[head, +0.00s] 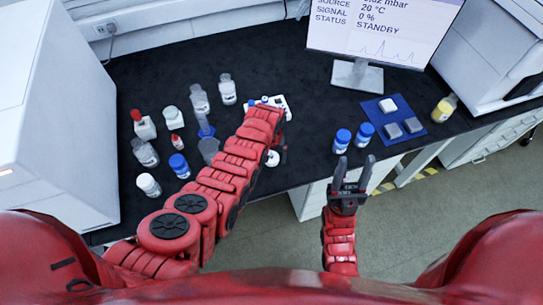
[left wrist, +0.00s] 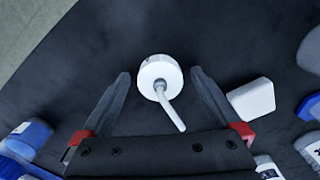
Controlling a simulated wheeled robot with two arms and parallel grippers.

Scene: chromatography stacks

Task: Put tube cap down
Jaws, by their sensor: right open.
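The tube cap (left wrist: 158,72), a white round disc with a thin bent white stem, is over the black bench top in the left wrist view. In the head view a white round part of it (head: 272,158) shows beside my left arm's end. My left gripper (left wrist: 160,76) has its fingers spread either side of the cap, with small gaps showing. Whether the cap rests on the bench is hard to tell. My left fingers are mostly hidden by the arm in the head view.
A white rack (head: 281,101) is partly behind my left arm. Several bottles, including a blue-capped one (head: 179,165), stand left of the arm. Two blue-capped bottles (head: 342,140) and a blue mat (head: 380,107) are at right. The bench between arm and these bottles is clear.

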